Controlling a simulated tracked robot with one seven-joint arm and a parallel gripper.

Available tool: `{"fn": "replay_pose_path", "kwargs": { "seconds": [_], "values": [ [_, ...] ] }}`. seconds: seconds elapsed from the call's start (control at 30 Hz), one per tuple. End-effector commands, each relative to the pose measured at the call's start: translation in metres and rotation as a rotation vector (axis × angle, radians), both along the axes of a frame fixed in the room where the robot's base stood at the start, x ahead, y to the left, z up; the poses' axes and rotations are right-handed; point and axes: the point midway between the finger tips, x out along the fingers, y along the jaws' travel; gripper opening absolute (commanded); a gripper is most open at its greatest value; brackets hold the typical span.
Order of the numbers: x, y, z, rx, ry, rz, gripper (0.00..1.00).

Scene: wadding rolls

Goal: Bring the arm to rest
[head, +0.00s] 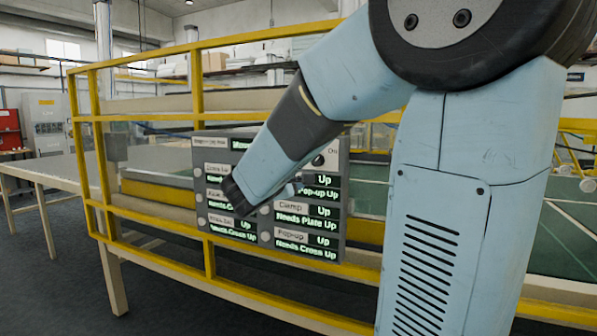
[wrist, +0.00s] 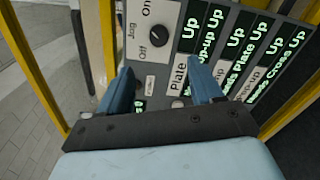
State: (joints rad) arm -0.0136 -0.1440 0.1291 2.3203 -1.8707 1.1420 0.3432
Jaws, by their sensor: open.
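My arm (head: 345,70) reaches from the right of the head view across to a grey control panel (head: 350,225). Its end covers part of the panel's left half there, and the fingers are mostly hidden. In the wrist view, my gripper (wrist: 163,84) is open. Its two blue fingers stand apart in front of the panel (wrist: 217,22), with nothing between them but the panel face behind. The black On/Off knob (wrist: 159,34) lies beyond the fingertips. Whether a fingertip touches the panel cannot be told.
A yellow rail frame (head: 197,80) surrounds the machine and the panel, close to my arm. A pale table (head: 50,168) stands at the left. A yellow post also shows in the wrist view (wrist: 35,75). Grey floor (head: 55,265) at the front left is clear.

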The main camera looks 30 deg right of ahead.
Motion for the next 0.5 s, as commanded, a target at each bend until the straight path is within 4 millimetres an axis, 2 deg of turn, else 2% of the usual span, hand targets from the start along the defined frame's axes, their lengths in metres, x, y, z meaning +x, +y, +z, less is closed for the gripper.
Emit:
{"fn": "replay_pose_path", "kwargs": {
  "seconds": [0.5],
  "values": [
    [-0.0031, -0.0015, -0.0005, 0.011, 0.000, -0.007, 0.66]
  ]
}}
